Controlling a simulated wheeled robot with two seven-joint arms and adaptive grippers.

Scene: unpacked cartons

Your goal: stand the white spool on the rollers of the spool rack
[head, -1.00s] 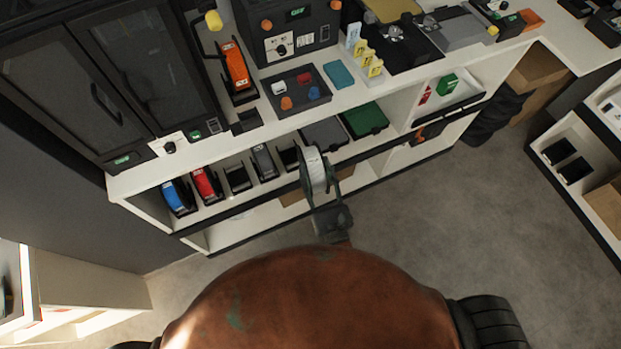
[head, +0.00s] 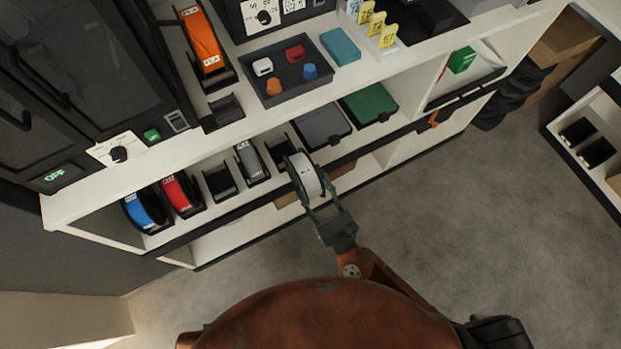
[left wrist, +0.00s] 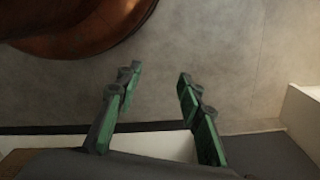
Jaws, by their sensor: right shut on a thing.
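My right gripper (head: 316,192) is shut on the white spool (head: 306,174) and holds it upright in front of the lower shelf. Behind it, the lower shelf carries a row of black cradles, which look like the spool rack. A blue spool (head: 144,207), a red spool (head: 182,193) and a grey spool (head: 252,162) stand in three of them. An empty cradle (head: 220,182) lies between red and grey. Another cradle (head: 280,152), partly hidden by the white spool, looks empty. Rollers are too small to make out. My left gripper (left wrist: 153,82) is open and empty in the left wrist view.
A grey bin (head: 322,127) and a green bin (head: 370,104) stand right of the cradles. The white counter (head: 225,137) overhangs the row; on it are an orange spool (head: 203,45) in a holder and a dark tray (head: 292,85). The grey floor (head: 450,210) is clear.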

